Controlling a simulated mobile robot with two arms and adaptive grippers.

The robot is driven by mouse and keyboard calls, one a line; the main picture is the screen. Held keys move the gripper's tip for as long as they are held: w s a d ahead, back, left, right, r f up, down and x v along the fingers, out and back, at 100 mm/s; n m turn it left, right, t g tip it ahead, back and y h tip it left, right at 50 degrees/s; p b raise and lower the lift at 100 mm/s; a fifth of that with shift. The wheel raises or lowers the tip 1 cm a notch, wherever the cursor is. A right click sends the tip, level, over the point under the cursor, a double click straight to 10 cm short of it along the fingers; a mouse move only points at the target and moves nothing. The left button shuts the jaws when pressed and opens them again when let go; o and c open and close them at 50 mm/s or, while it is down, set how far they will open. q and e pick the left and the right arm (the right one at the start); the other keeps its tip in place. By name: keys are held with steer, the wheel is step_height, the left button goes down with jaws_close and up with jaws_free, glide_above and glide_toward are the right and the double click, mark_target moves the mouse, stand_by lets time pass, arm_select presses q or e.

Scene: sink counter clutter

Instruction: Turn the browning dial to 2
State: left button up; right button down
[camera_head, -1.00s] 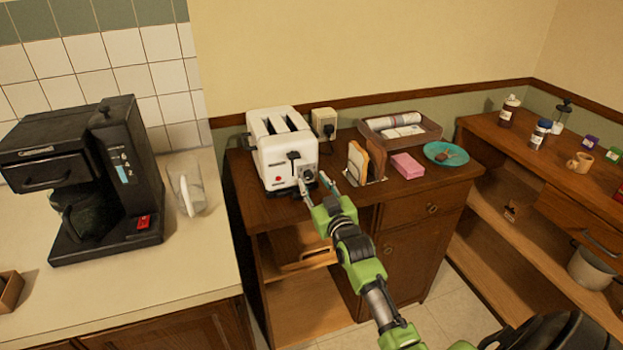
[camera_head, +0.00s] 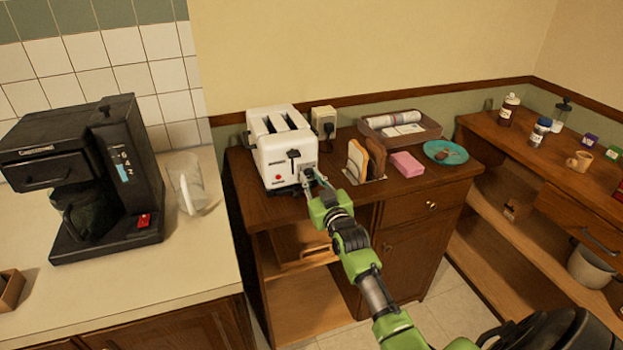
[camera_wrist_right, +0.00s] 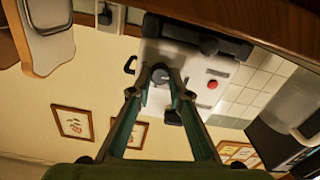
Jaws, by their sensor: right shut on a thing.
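The white toaster (camera_head: 270,157) stands on the wooden cabinet top, with two slots on top and a dark lever (camera_head: 293,155) on its front. The browning dial (camera_wrist_right: 160,75) is a small grey knob on the toaster's front; its number marks are too small to read. My right gripper (camera_head: 312,178) is at the front right of the toaster, shut on the dial. In the right wrist view the toaster appears upside down and the two fingertips press on either side of the dial. A red button (camera_wrist_right: 212,84) sits on the same face. My left gripper is in neither view.
A toast rack (camera_head: 377,178) with slices, a pink sponge (camera_head: 407,164), a teal plate (camera_head: 437,152) and a tray (camera_head: 428,130) stand right of the toaster. An outlet with a plug (camera_head: 324,121) is behind it. A coffee maker (camera_head: 135,175) stands on the left counter.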

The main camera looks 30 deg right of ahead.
steer(key=shift+m, duration=0.3)
steer(key=m+p, duration=0.1)
steer(key=m, duration=0.2)
steer(key=shift+m, duration=0.4)
steer(key=m+p, duration=0.1)
steer(key=m, duration=0.4)
steer(key=shift+m, duration=0.3)
steer(key=c, duration=1.9)
jaws_free()
steer(key=shift+s, duration=0.1)
